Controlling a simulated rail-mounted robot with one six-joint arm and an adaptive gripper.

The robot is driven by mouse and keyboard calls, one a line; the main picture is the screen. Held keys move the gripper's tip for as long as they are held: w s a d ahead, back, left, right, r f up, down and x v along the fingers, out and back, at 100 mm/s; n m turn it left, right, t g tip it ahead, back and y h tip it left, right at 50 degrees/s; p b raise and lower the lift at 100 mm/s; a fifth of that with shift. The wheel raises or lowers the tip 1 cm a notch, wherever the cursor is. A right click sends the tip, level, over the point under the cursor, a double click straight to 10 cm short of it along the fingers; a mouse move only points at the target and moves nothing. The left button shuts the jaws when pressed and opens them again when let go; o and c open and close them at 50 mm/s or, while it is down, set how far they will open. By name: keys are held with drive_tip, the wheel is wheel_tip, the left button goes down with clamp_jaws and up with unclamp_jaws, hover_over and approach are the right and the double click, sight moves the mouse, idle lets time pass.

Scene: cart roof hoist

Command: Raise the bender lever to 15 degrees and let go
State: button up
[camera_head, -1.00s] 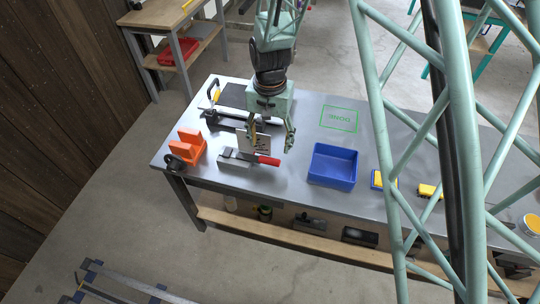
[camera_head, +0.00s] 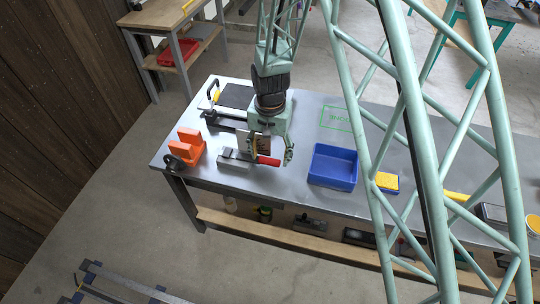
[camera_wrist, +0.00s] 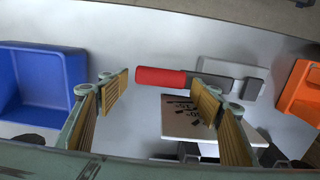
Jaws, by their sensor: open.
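The bender (camera_head: 234,162) is a grey block on the metal bench, with a lever that ends in a red handle (camera_head: 268,161). In the wrist view the red handle (camera_wrist: 160,77) lies across the gap between my fingertips, and the grey bender body (camera_wrist: 235,80) is to the right. A pale plate with black markings (camera_wrist: 190,120) stands beside the lever; its markings are too small to read. My gripper (camera_wrist: 160,93) is open, with its ribbed pads apart. In the head view my gripper (camera_head: 271,153) is over the handle, partly covering the lever. Contact cannot be told.
A blue bin (camera_head: 333,166) stands right of the bender, with a yellow-topped block (camera_head: 387,182) beyond it. An orange stand (camera_head: 187,148) is to the left. A clamp-like tool (camera_head: 213,95) lies behind. My lattice structure hides part of the right bench.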

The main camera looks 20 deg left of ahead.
drive_tip(key=shift+c, duration=0.4)
drive_tip(key=c, duration=1.1)
